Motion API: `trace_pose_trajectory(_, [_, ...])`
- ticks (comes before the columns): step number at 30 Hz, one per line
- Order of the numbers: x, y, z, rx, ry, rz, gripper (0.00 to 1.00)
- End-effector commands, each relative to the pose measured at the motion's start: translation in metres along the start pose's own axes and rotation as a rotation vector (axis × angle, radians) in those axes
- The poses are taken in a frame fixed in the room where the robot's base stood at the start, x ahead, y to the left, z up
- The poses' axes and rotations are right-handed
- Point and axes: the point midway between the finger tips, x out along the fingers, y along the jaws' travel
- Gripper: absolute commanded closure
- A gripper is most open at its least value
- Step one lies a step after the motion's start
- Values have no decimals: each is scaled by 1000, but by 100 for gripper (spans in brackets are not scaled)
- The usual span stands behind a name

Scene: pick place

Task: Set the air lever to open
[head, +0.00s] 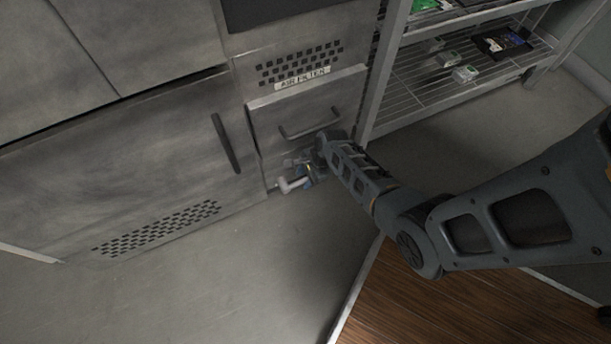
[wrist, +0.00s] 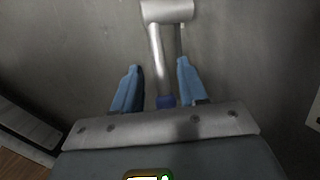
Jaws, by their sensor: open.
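The air lever (wrist: 157,55) shows in the wrist view as a thin grey rod. It runs from a thick pale cylinder (wrist: 167,11) at the top down to a blue end (wrist: 165,101) between my fingers. My gripper (wrist: 158,65) is open, with one blue finger on each side of the rod and visible gaps to both. In the head view my gripper (head: 306,172) is low at the cabinet front, below the air filter drawer (head: 290,118). A pale bent fitting (head: 292,185) shows beside it; my gripper and arm partly hide the lever there.
The drawer's handle (head: 310,122) juts out just above my gripper. A large cabinet door with a dark handle (head: 226,143) is to the left. A wire shelf rack (head: 440,90) with small boxes stands to the right. The grey floor in front is clear.

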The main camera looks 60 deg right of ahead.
Motion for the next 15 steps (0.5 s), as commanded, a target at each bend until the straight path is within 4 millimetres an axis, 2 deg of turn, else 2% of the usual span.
trace_pose_trajectory(3, [-13, 3, -2, 2, 0, 2, 58])
trace_pose_trajectory(15, [-38, 52, -66, 6, 1, 2, 58])
